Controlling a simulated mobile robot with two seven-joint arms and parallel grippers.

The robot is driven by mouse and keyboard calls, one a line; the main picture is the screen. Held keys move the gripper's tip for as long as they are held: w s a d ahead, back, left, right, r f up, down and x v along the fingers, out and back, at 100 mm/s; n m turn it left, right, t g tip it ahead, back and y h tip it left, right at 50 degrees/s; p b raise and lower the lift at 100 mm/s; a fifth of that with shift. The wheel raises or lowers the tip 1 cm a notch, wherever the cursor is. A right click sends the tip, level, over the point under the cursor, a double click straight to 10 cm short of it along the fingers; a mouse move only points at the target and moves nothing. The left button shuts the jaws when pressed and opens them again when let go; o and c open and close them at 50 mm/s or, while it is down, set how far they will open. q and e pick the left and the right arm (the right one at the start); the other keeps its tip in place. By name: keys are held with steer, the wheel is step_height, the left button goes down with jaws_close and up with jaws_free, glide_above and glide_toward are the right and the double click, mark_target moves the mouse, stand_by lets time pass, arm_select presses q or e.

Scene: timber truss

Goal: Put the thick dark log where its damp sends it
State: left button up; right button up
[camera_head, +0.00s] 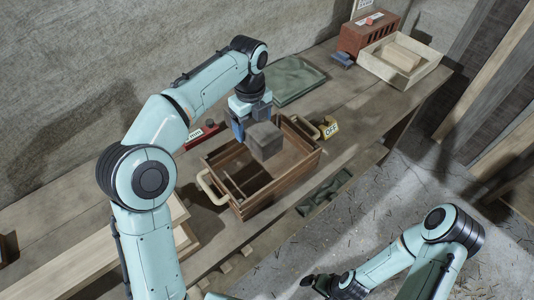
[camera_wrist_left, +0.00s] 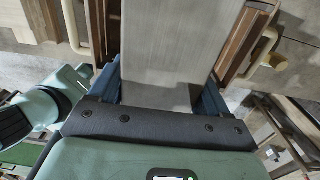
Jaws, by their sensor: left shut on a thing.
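A thick, squared grey log (camera_head: 265,140) is held in my left gripper (camera_head: 250,112), which is shut on it. The log is fairly dark in the head view and paler in the left wrist view (camera_wrist_left: 165,45), where it fills the space between the two blue fingers (camera_wrist_left: 160,95). It is over the brown wooden crate (camera_head: 285,184) with rope handles; I cannot tell whether its lower end touches the crate's inside. My right gripper (camera_head: 312,281) is low at the bottom of the head view, away from the bench, and its fingers are unclear.
The crate stands on a long wooden bench (camera_head: 345,95). A red labelled tool (camera_head: 200,136) lies behind. A green cloth (camera_head: 296,80), a pale tray (camera_head: 420,78) holding a block, and a red-brown box (camera_head: 366,34) are farther back.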

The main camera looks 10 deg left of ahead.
arm_select(q)
steer(key=shift+f, duration=0.4)
steer(key=shift+s+f+b, duration=0.2)
steer(key=shift+f+b, duration=1.75)
steer(key=shift+f, duration=7.5)
arm_select(e)
steer(key=s+f, duration=0.4)
steer(key=f, duration=0.1)
steer(key=shift+s, duration=0.4)
arm_select(q)
steer(key=shift+f, duration=0.1)
arm_select(e)
steer(key=shift+f, duration=0.1)
arm_select(q)
steer(key=o, duration=1.4)
steer(key=shift+f, duration=0.1)
step_height(320, 180, up, 12)
steer(key=shift+r+p, duration=0.2)
steer(key=shift+p, duration=0.8)
arm_select(e)
steer(key=w+r, duration=0.2)
steer(key=shift+r, duration=0.35)
arm_select(q)
steer(key=shift+s+f, duration=0.1)
arm_select(e)
steer(key=shift+s, duration=0.15)
